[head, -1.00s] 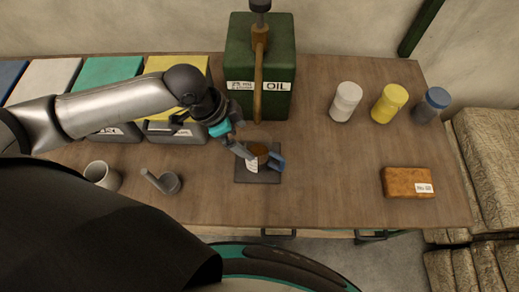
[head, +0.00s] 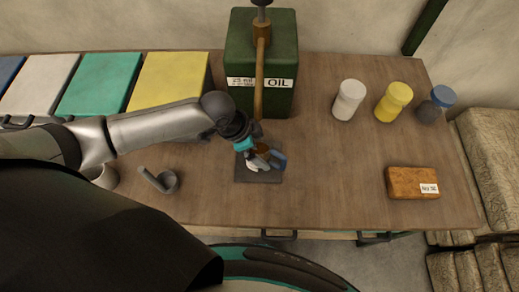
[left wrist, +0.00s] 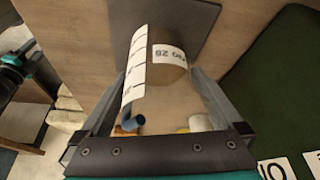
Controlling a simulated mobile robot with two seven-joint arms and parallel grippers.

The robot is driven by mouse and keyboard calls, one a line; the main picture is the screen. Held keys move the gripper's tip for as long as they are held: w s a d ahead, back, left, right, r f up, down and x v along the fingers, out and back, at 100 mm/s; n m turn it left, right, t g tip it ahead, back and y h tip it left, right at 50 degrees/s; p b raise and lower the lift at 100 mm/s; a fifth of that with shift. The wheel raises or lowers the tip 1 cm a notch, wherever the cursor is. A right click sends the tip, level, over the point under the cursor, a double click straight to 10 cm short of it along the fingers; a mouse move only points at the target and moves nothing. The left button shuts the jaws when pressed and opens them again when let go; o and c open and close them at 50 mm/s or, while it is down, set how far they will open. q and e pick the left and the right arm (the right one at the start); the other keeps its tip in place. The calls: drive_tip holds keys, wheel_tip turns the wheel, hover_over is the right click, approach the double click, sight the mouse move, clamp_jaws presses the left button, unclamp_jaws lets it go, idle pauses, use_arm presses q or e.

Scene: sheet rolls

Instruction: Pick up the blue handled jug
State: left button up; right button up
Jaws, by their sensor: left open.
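The jug with the blue handle (head: 279,161) stands on a dark square mat (head: 244,175) in the middle of the bench. Its body (left wrist: 165,85) is brownish with white labels in the left wrist view, one a scale. My left gripper (head: 262,161) is at the jug, coming from the left. In the left wrist view its fingers (left wrist: 160,95) are spread with the jug between them. I cannot tell if either finger touches it.
A green oil can (head: 240,50) with a pump stands close behind the mat. A grey cup with a long handle (head: 167,182) is at left. White (head: 348,99), yellow (head: 393,101) and blue-lidded (head: 436,104) bottles and an orange-brown block (head: 408,183) are at right. The bench between is clear.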

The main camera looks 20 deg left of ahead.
use_arm(q)
drive_tip(key=shift+c, duration=0.4)
drive_tip(key=c, duration=1.1)
drive_tip(key=shift+o, duration=0.2)
drive_tip(key=shift+r, duration=0.2)
